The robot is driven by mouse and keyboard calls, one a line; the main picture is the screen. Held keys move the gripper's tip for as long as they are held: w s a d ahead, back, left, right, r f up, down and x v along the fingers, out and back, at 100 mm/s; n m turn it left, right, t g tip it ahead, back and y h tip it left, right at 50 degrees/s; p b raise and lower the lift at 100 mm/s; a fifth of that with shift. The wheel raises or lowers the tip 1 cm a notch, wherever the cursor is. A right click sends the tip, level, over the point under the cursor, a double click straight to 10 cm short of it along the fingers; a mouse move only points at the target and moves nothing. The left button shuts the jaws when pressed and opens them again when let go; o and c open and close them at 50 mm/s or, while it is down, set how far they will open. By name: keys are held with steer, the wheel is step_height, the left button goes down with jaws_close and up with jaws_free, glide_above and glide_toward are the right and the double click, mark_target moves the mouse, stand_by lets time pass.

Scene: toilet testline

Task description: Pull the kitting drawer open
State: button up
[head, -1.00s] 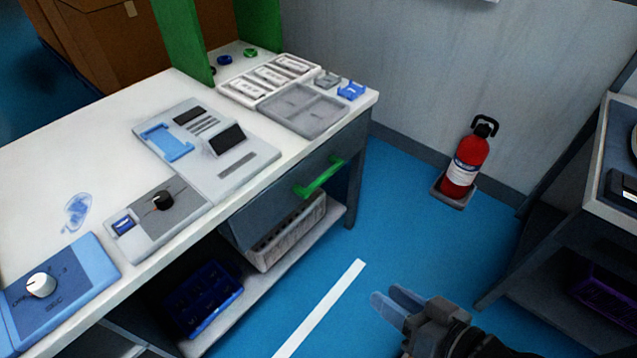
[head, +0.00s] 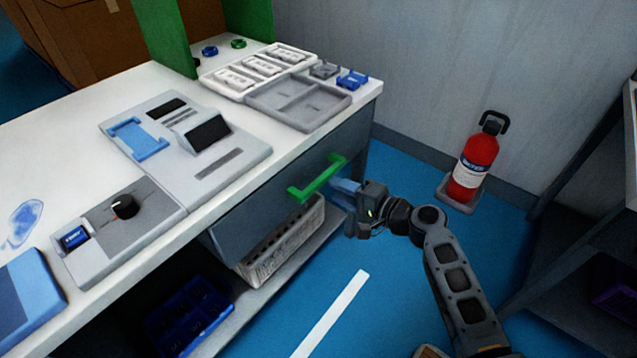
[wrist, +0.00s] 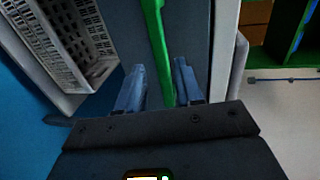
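The kitting drawer (head: 262,208) has a dark grey front under the white bench top and looks closed. Its green bar handle (head: 317,181) sticks out from the front, and it also shows in the wrist view (wrist: 157,45). My gripper (head: 343,188) is just right of the handle in the head view, at drawer height. In the wrist view the blue fingers (wrist: 160,85) are apart, and the green handle runs into the space between them. I cannot tell whether either finger touches the handle.
A white slotted crate (head: 282,245) and a dark blue bin (head: 190,315) sit on the shelf below. A fire extinguisher (head: 474,162) stands by the wall. Grey trays (head: 298,103) lie on the bench above.

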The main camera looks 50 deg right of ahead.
mark_target(319, 180)
steer(key=x, duration=0.7)
steer(key=shift+w, duration=0.2)
steer(key=shift+c, duration=0.4)
jaws_close()
